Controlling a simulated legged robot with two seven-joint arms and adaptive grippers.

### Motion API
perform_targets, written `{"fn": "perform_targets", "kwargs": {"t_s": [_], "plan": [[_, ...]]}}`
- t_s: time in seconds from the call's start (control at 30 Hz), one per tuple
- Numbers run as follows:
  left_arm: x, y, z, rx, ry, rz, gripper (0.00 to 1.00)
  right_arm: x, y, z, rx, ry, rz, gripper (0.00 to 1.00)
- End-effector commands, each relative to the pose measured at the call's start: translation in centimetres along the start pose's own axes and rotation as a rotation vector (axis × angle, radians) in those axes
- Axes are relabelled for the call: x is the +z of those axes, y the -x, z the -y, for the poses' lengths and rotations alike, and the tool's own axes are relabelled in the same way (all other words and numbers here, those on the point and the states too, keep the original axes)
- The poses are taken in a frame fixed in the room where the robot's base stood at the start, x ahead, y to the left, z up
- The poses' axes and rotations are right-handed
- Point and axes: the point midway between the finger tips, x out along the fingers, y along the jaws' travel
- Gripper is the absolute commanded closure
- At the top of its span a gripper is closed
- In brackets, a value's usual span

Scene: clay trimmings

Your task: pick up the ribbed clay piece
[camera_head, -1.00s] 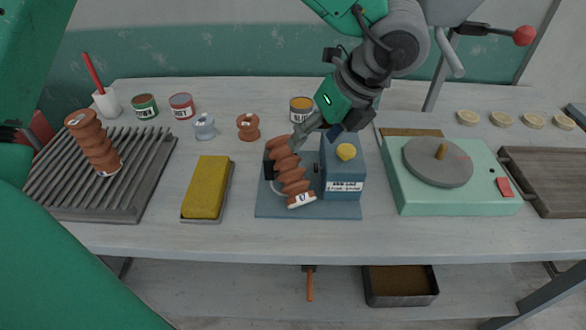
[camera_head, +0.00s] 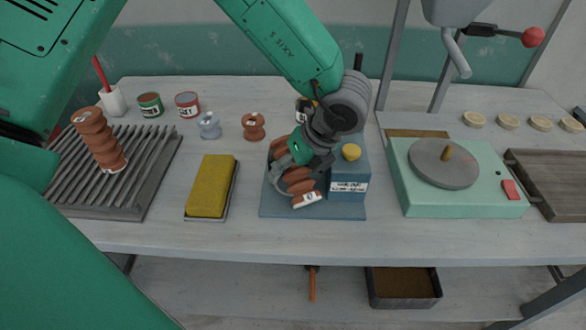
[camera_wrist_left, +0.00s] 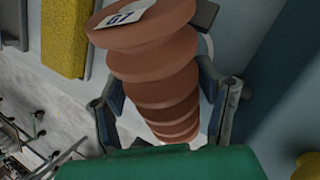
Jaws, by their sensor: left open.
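The brown ribbed clay piece (camera_head: 298,187) leans tilted on the blue stand in the head view, with a white number tag at its lower end. It fills the middle of the left wrist view (camera_wrist_left: 155,65). My left gripper (camera_head: 297,168) is over its upper part. In the left wrist view the open fingers (camera_wrist_left: 165,98) sit one on each side of the ribs; I cannot tell whether they touch. The gripper hides part of the piece. A second ribbed clay piece (camera_head: 99,140) stands slightly tilted on the slatted rack at the left. My right gripper is out of view.
The blue stand (camera_head: 283,209) carries a box (camera_head: 348,188) with a yellow knob, close right of the gripper. A yellow sponge (camera_head: 211,186) lies left, the slatted rack (camera_head: 130,203) beyond it. A small brown spool (camera_head: 253,127) stands behind. A green wheel unit (camera_head: 410,197) is right.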

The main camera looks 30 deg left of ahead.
Motion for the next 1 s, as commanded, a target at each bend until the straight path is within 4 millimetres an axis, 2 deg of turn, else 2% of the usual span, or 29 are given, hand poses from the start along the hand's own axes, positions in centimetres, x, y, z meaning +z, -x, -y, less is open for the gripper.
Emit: {"fn": "perform_targets", "kwargs": {"t_s": [0.1,0.13,0.3,0.63,1.0], "plan": [[-0.1,0.2,0.1,-0.001,0.0,0.002,0.38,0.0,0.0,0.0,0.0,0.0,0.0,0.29],[-0.1,0.2,0.1,-0.001,0.0,0.003,0.42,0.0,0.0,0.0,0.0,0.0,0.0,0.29],[0.0,0.2,0.1,-0.002,0.0,0.001,1.0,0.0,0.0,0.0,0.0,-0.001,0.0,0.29],[0.4,0.8,0.0,-0.006,0.003,0.002,1.0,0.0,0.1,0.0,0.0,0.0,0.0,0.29],[2.8,7.0,-1.4,-0.007,0.004,0.005,1.0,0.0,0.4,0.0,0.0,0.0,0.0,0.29]]}}
